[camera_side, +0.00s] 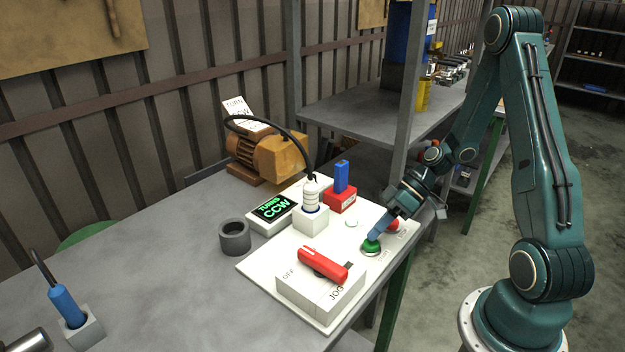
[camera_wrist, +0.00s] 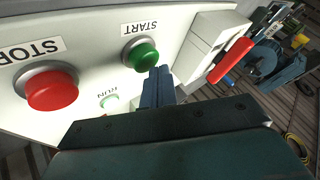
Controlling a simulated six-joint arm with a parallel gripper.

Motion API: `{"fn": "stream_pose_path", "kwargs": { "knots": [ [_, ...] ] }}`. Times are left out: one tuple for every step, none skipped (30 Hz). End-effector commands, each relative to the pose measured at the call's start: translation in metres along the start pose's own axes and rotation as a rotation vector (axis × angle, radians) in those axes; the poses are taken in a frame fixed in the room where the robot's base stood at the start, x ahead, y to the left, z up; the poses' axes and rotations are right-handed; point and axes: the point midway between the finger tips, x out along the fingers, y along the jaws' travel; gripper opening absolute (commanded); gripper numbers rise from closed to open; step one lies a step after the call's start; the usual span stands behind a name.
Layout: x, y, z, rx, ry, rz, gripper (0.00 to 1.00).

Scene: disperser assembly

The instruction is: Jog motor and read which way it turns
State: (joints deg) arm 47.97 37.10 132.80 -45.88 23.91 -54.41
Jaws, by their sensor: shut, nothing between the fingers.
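The brown motor (camera_side: 265,153) stands at the back of the table, with a black cable arching from it to a white ribbed plug (camera_side: 311,196) in a block. A small display (camera_side: 272,208) glows green and reads "TURNS CCW". The white control panel (camera_side: 262,268) carries a green START button (camera_side: 371,246), a red STOP button (camera_wrist: 52,90) and a pale RUN lamp (camera_wrist: 110,101). A red switch handle (camera_side: 323,264) sits on a box marked OFF and JOG. My gripper (camera_side: 377,235) is shut and empty, its tips at the START button; I cannot tell whether they press it.
A tilted card (camera_side: 246,113) with partly readable lettering stands behind the motor. A red block with a blue top (camera_side: 341,187) and a dark grey ring (camera_side: 234,237) are near the panel. A blue-handled tool (camera_side: 66,305) stands at front left. The table's left middle is clear.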

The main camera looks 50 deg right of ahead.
Motion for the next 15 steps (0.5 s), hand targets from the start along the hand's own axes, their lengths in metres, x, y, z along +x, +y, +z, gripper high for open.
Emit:
{"fn": "stream_pose_path", "kwargs": {
  "knots": [
    [-0.0018, -0.0012, -0.0013, -0.001, 0.001, 0.001, 0.00],
    [-0.0026, -0.0018, -0.0019, 0.000, 0.001, 0.001, 0.00],
    [-0.0035, -0.0026, -0.0025, 0.000, 0.001, 0.001, 0.00],
    [-0.0040, -0.0031, -0.0029, 0.000, 0.001, 0.000, 0.00],
    [-0.0045, -0.0035, -0.0033, 0.000, 0.001, 0.000, 0.00],
    [-0.0049, -0.0039, -0.0037, 0.000, 0.001, 0.000, 0.00],
    [-0.0052, -0.0042, -0.0038, 0.000, 0.001, 0.000, 0.00],
    [-0.0054, -0.0043, -0.0040, 0.000, 0.001, 0.000, 0.00],
    [-0.0055, -0.0045, -0.0041, 0.000, 0.001, -0.001, 0.00],
    [-0.0055, -0.0045, -0.0041, 0.000, 0.001, -0.001, 0.00],
    [-0.0055, -0.0045, -0.0041, 0.000, 0.001, -0.001, 0.00],
    [-0.0054, -0.0045, -0.0041, 0.000, 0.001, -0.001, 0.00],
    [-0.0054, -0.0045, -0.0041, 0.000, 0.001, -0.001, 0.00],
    [-0.0054, -0.0045, -0.0041, 0.000, 0.001, -0.001, 0.00],
    [-0.0054, -0.0045, -0.0041, 0.000, 0.001, -0.001, 0.00]
  ]
}}
